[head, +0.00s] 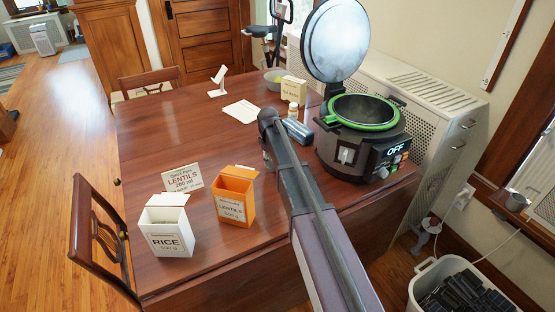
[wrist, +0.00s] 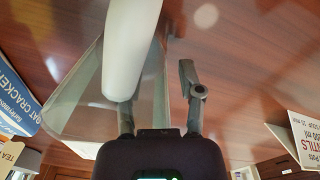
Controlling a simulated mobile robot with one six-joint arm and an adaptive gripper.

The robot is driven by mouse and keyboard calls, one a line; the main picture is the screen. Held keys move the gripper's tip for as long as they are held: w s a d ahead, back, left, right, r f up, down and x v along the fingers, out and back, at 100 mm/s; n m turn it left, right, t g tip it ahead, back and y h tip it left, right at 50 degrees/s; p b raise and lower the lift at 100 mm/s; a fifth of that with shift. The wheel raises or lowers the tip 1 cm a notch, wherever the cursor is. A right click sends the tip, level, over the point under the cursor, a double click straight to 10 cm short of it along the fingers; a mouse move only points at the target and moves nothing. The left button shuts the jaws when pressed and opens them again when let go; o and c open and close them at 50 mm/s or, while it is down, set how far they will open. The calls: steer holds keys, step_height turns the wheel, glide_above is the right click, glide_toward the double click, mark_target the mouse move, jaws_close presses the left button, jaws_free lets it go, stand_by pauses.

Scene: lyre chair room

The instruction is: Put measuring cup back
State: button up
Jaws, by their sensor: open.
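In the wrist view, a large white rounded shape (wrist: 131,45), like a handle, comes down from the top close to the camera. Beside it on the left is a clear, greenish see-through body (wrist: 75,100), which looks like the measuring cup. My gripper (wrist: 158,82) is open. The white shape covers the tip of its left finger; its right finger stands apart with table showing behind it. I cannot tell whether the white shape touches the left finger. In the head view my arm hides the gripper, and I cannot make out the cup.
The rice box (head: 167,227), orange lentils box (head: 235,197) and lentils card (head: 183,178) stand at the table's front left. The open cooker (head: 345,150) is right of my arm. A white stand (head: 218,80) and paper (head: 242,111) are farther back. The table's left middle is clear.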

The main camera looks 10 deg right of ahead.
mark_target(271, 162)
jaws_close()
steer(key=shift+r, duration=0.1)
stand_by(0.4)
step_height(271, 162, up, 3)
steer(key=p, duration=0.3)
steer(key=shift+r, duration=0.15)
steer(key=s+d+r+p, duration=0.1)
steer(key=s+p, duration=0.1)
steer(key=s, duration=1.4)
steer(key=shift+r, duration=0.25)
